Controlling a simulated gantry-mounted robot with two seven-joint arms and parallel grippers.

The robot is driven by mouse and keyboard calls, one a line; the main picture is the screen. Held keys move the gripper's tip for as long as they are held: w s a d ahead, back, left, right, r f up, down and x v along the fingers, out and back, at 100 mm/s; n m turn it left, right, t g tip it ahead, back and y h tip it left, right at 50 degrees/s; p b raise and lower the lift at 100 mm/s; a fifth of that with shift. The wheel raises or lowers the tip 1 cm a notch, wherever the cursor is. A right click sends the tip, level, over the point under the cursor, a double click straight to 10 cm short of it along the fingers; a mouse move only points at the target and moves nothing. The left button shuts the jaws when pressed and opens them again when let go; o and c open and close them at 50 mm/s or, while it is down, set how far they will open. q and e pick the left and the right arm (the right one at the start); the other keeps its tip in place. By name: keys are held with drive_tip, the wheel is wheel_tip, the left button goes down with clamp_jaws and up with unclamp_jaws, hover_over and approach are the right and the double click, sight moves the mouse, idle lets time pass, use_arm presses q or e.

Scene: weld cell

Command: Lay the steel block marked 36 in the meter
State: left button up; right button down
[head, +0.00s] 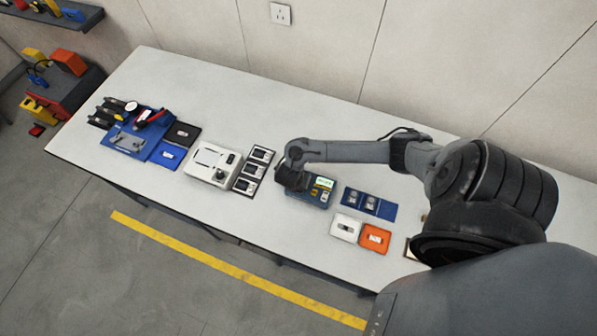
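A blue device with a lit greenish screen (324,184) stands mid-table and looks like a meter. My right gripper (291,182) is dark and points down at this device's left end, covering part of it. Its fingers cannot be made out, nor whether it holds anything. A white instrument (209,161) with a dark knob stands further left. Two small grey metal pieces (353,198) sit on a blue mat (388,211) right of the blue device. Numbers are too small to read, so I cannot tell which block is marked 36. My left gripper is not in view.
Three dark frames (253,169) stand between the white instrument and the blue device. A white box (345,228) and an orange box (375,238) sit near the front edge. A blue tray (128,141) with tools is at the left. The table's back strip is clear.

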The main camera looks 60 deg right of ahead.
idle(0.8)
drive_tip(key=c, duration=0.6)
unclamp_jaws()
drive_tip(key=shift+f, duration=0.1)
wheel_tip(320, 180, up, 4)
drive_tip(key=p, duration=0.5)
drive_tip(key=shift+r, duration=0.25)
drive_tip(key=shift+r+p, duration=1.3)
drive_tip(key=shift+p, duration=0.15)
